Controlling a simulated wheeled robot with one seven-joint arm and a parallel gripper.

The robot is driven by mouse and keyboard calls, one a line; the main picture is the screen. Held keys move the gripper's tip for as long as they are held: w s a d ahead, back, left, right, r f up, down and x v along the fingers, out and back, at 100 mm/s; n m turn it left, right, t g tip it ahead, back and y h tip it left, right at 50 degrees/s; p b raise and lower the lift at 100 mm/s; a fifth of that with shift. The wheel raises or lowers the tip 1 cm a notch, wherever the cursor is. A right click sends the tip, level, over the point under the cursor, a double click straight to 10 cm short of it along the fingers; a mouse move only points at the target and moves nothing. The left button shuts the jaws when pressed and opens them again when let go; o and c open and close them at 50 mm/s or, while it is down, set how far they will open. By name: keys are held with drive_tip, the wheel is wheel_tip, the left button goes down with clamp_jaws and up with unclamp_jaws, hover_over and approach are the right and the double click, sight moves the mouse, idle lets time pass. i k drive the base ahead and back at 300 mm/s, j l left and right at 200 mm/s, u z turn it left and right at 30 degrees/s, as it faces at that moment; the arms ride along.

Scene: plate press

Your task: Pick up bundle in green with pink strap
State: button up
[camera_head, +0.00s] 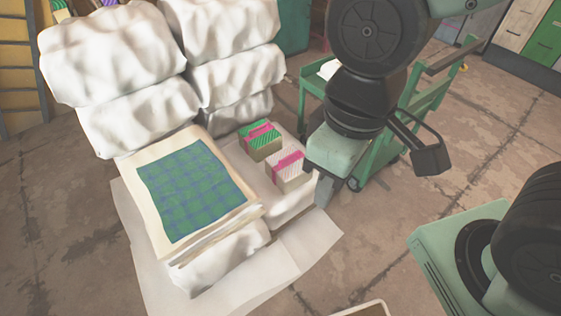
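A small bundle with a green striped top and a pink strap (271,149) sits on a white wrapped bale in the middle of the picture. A second small bundle, pale pink striped with a pink strap (284,184), sits just in front and to the right of it. My gripper (325,190) hangs from my arm to the right of the pale bundle, apart from the green one. Its fingers point down and are mostly hidden by the green hand, so their opening does not show. I see nothing held in it.
White wrapped bales (113,55) are stacked behind. A low stack topped with green-blue checked cloth (195,190) stands left of the bundles. A green cart (425,105) stands behind my arm. Bare floor (420,205) lies to the right.

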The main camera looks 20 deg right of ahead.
sight(261, 139)
drive_tip(key=u, duration=0.35)
drive_tip(key=i+l+u, duration=0.2)
drive_tip(key=l+u, duration=0.15)
drive_tip(key=i+l+u, duration=0.15)
drive_tip(key=l+u, duration=0.25)
drive_tip(key=i+l, duration=0.1)
drive_tip(key=l, duration=0.35)
drive_tip(key=i+l+u, duration=0.1)
drive_tip(key=l, duration=0.4)
drive_tip(key=i+l, duration=0.1)
drive_tip(key=l, duration=0.35)
drive_tip(key=u, duration=0.05)
